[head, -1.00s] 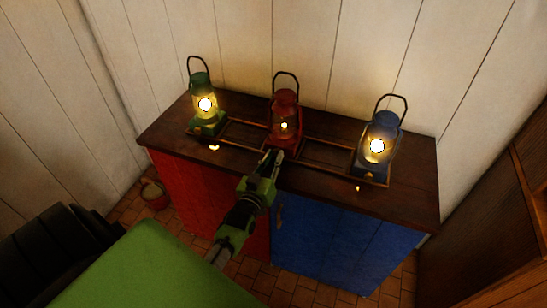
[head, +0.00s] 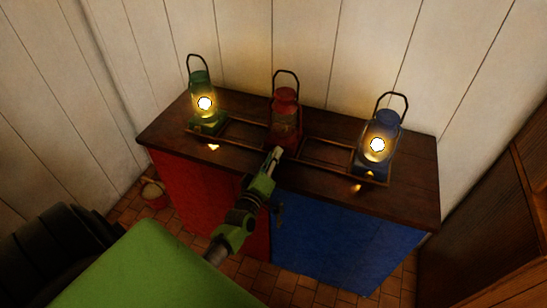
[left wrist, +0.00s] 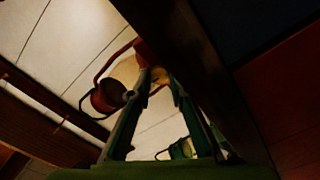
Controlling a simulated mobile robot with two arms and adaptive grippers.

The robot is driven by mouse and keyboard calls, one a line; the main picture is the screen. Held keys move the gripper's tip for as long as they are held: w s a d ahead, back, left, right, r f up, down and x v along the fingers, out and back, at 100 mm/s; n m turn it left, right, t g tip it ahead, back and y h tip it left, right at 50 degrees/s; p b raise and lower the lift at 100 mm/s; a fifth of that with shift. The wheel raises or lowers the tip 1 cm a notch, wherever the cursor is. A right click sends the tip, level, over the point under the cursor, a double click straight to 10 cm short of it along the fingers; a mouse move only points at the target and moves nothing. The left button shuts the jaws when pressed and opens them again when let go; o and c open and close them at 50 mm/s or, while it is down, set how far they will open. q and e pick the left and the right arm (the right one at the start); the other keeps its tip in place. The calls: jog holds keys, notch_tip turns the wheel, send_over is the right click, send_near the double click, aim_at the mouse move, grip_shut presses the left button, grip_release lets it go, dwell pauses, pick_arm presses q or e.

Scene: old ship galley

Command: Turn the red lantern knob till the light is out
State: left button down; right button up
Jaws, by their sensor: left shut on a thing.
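The red lantern (head: 285,112) stands upright in the middle of the counter, between two lit lanterns. Its glass is dark and no flame shows. My left gripper (head: 275,154) reaches up to the front of its base and is shut on the red lantern knob, which the fingers hide in the head view. In the left wrist view, the two fingers (left wrist: 160,78) converge at the lantern's base, and the red lantern (left wrist: 108,97) shows tilted behind them. The knob itself is too dark to make out there. My right gripper is not in view.
A lit green lantern (head: 203,108) stands at the left and a lit blue lantern (head: 379,143) at the right. A low wooden rack frame (head: 325,142) runs between them on the dark countertop (head: 415,170). Red and blue cabinet fronts (head: 345,245) are below, with a plank wall behind.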

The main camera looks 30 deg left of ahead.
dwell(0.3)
pick_arm(q)
jog(key=c, duration=1.8)
grip_release()
jog(key=shift+c, duration=0.2)
jog(key=shift+d+f, duration=0.1)
